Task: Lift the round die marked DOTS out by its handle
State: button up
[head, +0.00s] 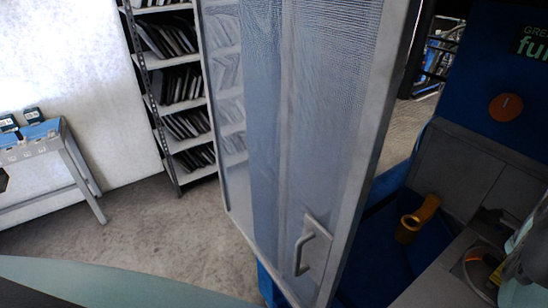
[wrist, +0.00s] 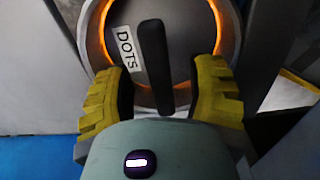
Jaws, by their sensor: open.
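The round die (wrist: 190,40) fills the upper middle of the wrist view. It has a metal face, a white label reading DOTS and a glowing orange ring around its edge. Its black bar handle (wrist: 153,60) stands out from the face towards the camera. My gripper (wrist: 158,78) is open, with one yellow ridged finger on each side of the handle. I see a gap between the handle and each finger. The fingers and the wrist housing hide the lower part of the die. I cannot make out the die in the head view.
In the head view, a tall mesh-panelled door (head: 325,110) with a handle stands mid-picture. An orange disc (head: 506,107) is on the blue panel. Shelves (head: 170,60) and a table (head: 40,145) stand at left.

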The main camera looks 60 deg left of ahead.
jog(key=shift+f+b, duration=1.15)
jog(key=shift+f, duration=0.2)
jog(key=shift+o, duration=0.3)
grip_shut()
jog(key=shift+r, duration=0.15)
notch_tip(320, 180, up, 17)
jog(key=p, duration=1.7)
dwell(0.9)
jog(key=shift+w, duration=0.1)
